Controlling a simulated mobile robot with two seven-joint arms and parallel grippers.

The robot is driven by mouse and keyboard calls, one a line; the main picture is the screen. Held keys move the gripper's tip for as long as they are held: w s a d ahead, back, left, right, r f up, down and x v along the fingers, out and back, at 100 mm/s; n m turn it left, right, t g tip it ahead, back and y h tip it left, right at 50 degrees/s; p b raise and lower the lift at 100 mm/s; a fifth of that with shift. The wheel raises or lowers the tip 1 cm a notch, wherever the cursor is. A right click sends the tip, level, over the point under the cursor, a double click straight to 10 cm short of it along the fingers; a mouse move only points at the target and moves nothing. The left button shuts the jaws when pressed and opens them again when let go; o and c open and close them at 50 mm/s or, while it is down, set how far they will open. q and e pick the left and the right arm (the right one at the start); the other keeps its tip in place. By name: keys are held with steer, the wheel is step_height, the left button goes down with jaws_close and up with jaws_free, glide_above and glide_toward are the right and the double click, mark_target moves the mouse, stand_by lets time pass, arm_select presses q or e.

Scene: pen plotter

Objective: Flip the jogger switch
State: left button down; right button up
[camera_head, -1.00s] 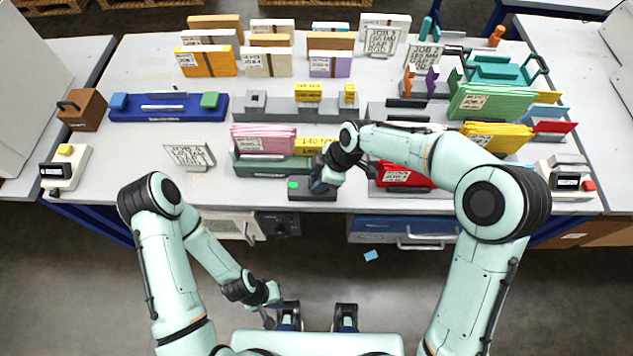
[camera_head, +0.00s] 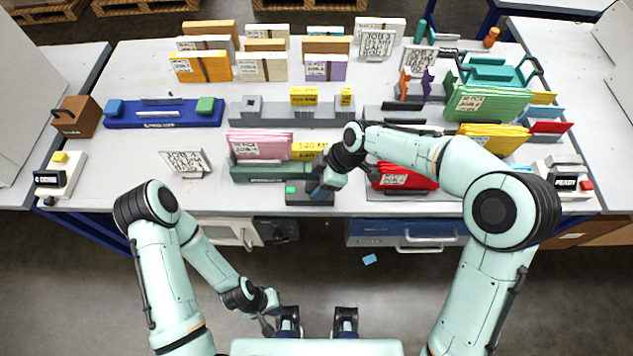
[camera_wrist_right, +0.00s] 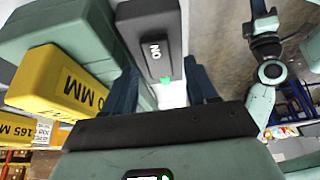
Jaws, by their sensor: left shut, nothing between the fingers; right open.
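A dark switch box (camera_head: 308,199) with a lit green mark sits at the table's front edge, in front of a green holder (camera_head: 265,172) with pink sheets. In the right wrist view the dark box (camera_wrist_right: 150,35) shows the word ON and a green light. My right gripper (camera_head: 320,190) is at the box's right part and hides some of it in the head view. In the wrist view its open fingers (camera_wrist_right: 163,88) stand on either side of the box's near end; I cannot tell whether they touch it. My left gripper (camera_head: 267,327) is shut and empty, low in front of the table.
A yellow block (camera_wrist_right: 62,85) marked in MM lies beside the box in the wrist view. A red folder holder (camera_head: 408,177) stands right of my right gripper. A small sign (camera_head: 186,163) stands to the left. Drawers (camera_head: 402,230) are below the table edge.

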arm_select(q)
steer(key=shift+w+r, duration=0.1)
steer(key=shift+r, duration=0.2)
arm_select(e)
steer(key=v, duration=1.2)
